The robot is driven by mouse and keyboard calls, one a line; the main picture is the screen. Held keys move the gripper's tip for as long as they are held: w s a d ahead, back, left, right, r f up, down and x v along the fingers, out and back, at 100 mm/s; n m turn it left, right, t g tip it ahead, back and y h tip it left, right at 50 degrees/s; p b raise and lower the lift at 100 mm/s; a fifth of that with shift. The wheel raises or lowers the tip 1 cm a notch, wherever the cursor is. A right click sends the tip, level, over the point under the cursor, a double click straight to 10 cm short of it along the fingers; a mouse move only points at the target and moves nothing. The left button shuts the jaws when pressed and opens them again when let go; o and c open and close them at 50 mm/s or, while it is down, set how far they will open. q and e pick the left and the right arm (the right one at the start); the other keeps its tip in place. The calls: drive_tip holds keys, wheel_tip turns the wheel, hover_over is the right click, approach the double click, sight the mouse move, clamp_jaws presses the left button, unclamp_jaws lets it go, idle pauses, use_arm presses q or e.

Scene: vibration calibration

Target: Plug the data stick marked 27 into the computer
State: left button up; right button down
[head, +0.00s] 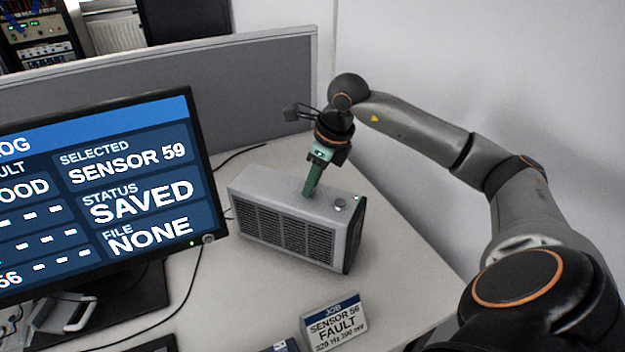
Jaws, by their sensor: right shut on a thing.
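My right gripper (316,170) reaches in from the right and points down over a grey box with a dark grille (290,238). It is shut on a narrow green piece (311,184), whose lower end is at the top of the box; I cannot tell whether it touches or what it is. No number 27 is readable on anything. The computer's monitor (100,190) stands at the left and reads "SELECTED SENSOR 59", "STATUS SAVED", "FILE NONE". No data stick or port can be made out for sure. My left gripper is not in view.
A job card (334,323) reading "SENSOR 56 FAULT" stands at the front of the desk (235,300). A pale handled object (62,312) lies below the monitor. Black cables cross the desk. A grey partition (250,85) closes the back.

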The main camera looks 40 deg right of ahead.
drive_tip(key=shift+f, duration=0.15)
drive_tip(key=c, duration=0.6)
unclamp_jaws()
drive_tip(key=shift+r, duration=0.2)
drive_tip(key=shift+s+r, duration=0.1)
drive_tip(key=shift+r, duration=0.25)
drive_tip(key=shift+p+v, duration=1.4)
drive_tip(key=shift+v, duration=0.65)
drive_tip(key=shift+d, duration=0.1)
